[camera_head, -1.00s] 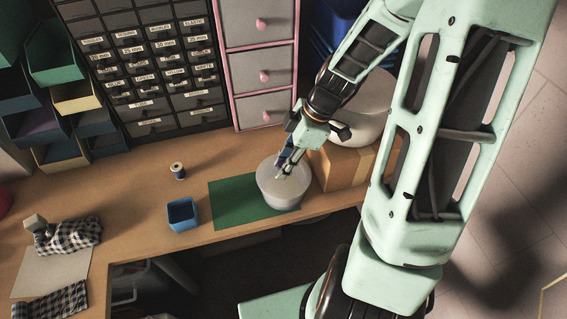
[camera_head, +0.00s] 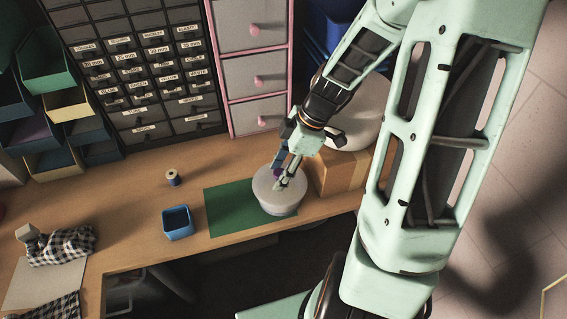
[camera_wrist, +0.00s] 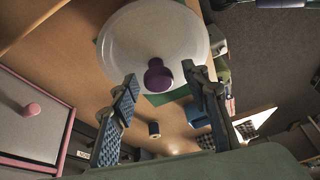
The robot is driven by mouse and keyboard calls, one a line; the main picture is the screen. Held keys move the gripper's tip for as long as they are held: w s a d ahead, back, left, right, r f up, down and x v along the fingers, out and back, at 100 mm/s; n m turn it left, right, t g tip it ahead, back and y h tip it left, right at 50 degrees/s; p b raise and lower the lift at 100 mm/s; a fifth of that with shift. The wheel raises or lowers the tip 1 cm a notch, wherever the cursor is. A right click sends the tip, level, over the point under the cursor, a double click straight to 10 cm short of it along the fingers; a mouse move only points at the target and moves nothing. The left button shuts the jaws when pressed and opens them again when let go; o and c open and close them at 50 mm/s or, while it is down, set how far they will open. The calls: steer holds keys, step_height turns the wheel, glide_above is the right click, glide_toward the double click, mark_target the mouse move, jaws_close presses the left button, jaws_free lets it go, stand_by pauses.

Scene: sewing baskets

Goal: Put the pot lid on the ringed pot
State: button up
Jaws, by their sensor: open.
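A white round lid (camera_wrist: 145,38) with a purple knob (camera_wrist: 158,76) lies on top of a pale pot (camera_head: 281,208). The pot stands on the green mat (camera_head: 225,212), near the table's front edge. In the wrist view the lid looks roughly centred on the wider, pale rim below it. My gripper (camera_wrist: 160,76) is open, its two fingers on either side of the knob, with gaps visible. In the head view my gripper (camera_head: 281,180) is just over the lid and hides part of it. Any ring on the pot is not clear.
A small blue open box (camera_head: 178,223) and a thread spool (camera_head: 172,178) stand left of the mat. A cardboard box (camera_head: 338,172) with a large white round object (camera_head: 358,112) is close on the right. Labelled drawers (camera_head: 150,70) stand behind. Checkered cloth (camera_head: 65,246) lies far left.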

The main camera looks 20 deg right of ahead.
steer(key=v, duration=1.2)
